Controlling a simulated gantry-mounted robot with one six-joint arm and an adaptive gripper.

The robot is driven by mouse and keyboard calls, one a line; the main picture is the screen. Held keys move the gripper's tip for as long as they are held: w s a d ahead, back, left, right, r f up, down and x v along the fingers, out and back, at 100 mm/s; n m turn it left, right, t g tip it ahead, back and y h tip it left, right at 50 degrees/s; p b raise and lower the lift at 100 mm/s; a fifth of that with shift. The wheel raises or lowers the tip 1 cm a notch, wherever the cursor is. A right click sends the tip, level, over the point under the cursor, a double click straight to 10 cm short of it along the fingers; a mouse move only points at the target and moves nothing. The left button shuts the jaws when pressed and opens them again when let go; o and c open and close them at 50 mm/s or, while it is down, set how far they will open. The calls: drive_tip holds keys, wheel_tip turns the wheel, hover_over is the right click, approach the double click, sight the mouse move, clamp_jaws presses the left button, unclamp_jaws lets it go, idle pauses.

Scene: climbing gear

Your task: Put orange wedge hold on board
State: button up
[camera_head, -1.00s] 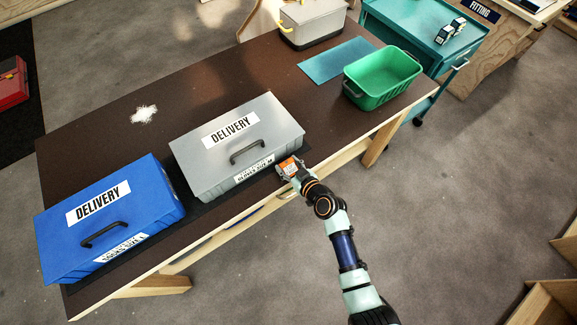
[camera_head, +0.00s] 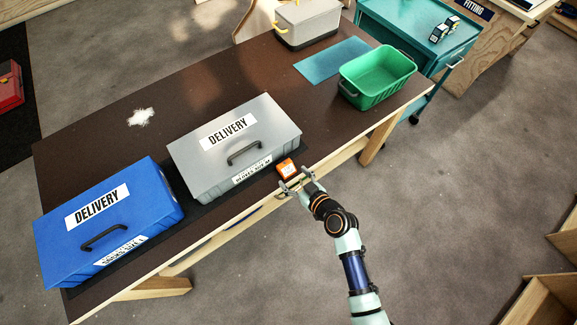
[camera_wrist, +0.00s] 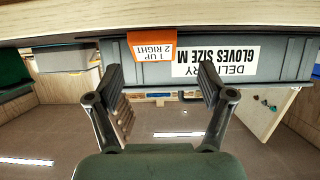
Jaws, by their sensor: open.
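The orange wedge hold (camera_head: 286,168) rests on the dark table near its front edge, just right of the grey delivery box. In the wrist view, which looks inverted, the orange wedge hold (camera_wrist: 152,46) bears a white label reading "1 UP 2 RIGHT". My gripper (camera_head: 297,187) is open and empty at the table's front edge, a short gap from the hold. In the wrist view its two fingers (camera_wrist: 160,72) are spread wide, with the hold beyond them and nothing between them.
The grey delivery box (camera_head: 200,170) stands close behind and left of the hold. A blue delivery box (camera_head: 60,230) is further left. A green bin (camera_head: 350,87), a teal mat (camera_head: 334,60) and a grey toolbox (camera_head: 310,22) sit at the right. The table's middle is mostly clear.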

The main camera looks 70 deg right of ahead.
drive_tip(key=shift+v, duration=0.75)
drive_tip(key=w+a+r+n+t+y, duration=0.2)
drive_tip(key=w+a+r+n+y, duration=0.35)
drive_tip(key=w+a+r, duration=0.75)
drive_tip(key=w+a+r+n+y, duration=0.1)
drive_tip(key=a+r, duration=0.6)
drive_tip(key=a, duration=0.3)
drive_tip(key=w+a+r+y, duration=0.1)
drive_tip(key=a+r, duration=0.7)
drive_tip(key=a, duration=0.3)
drive_tip(key=shift+a+n, duration=0.25)
drive_tip(key=shift+n, duration=0.1)
drive_tip(key=shift+o, duration=0.5)
